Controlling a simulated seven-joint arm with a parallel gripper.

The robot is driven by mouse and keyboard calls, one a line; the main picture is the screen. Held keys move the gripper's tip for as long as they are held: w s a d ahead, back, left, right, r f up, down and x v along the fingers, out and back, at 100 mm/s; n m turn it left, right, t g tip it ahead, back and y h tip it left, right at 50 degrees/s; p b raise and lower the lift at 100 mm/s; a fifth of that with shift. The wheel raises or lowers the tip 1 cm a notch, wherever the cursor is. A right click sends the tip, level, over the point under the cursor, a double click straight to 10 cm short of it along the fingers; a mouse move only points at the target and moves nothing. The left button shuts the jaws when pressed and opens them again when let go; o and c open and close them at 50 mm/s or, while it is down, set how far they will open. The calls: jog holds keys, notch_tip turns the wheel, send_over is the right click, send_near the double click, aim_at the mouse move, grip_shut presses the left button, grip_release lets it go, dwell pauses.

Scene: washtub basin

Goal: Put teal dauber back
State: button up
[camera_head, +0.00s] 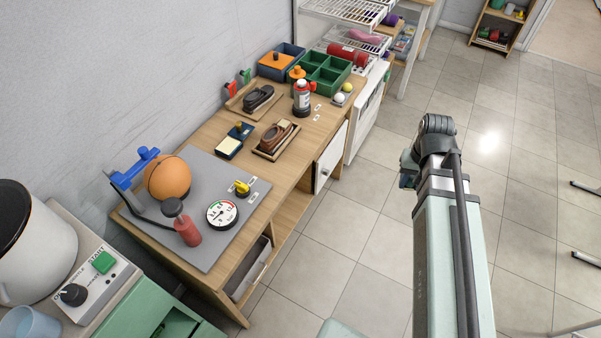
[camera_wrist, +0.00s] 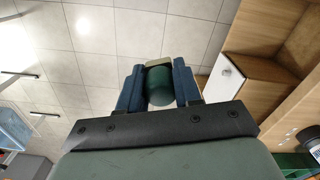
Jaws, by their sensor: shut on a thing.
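The teal dauber (camera_wrist: 160,86), a dark teal cylinder with a tan pad, is between the two dark blue fingers of my gripper (camera_wrist: 158,68) in the wrist view. My gripper is shut on it. In the head view my gripper (camera_head: 408,172) is to the right of the desk, over the tiled floor; the dauber is hidden there by my arm.
Open floor lies right of the desk.

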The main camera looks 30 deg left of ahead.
jog(key=s+a+r+n, duration=0.1)
jog(key=s+a+n, duration=0.1)
jog(key=a, duration=0.7)
jog(key=s+a+r+n, duration=0.1)
jog(key=s+a+n, duration=0.15)
jog(key=a, duration=0.65)
notch_tip(320, 180, up, 4)
jog(key=n, duration=0.9)
send_over(276, 175)
jog(key=shift+f, duration=4.8)
jog(key=shift+f, duration=0.15)
jog(key=o, duration=0.7)
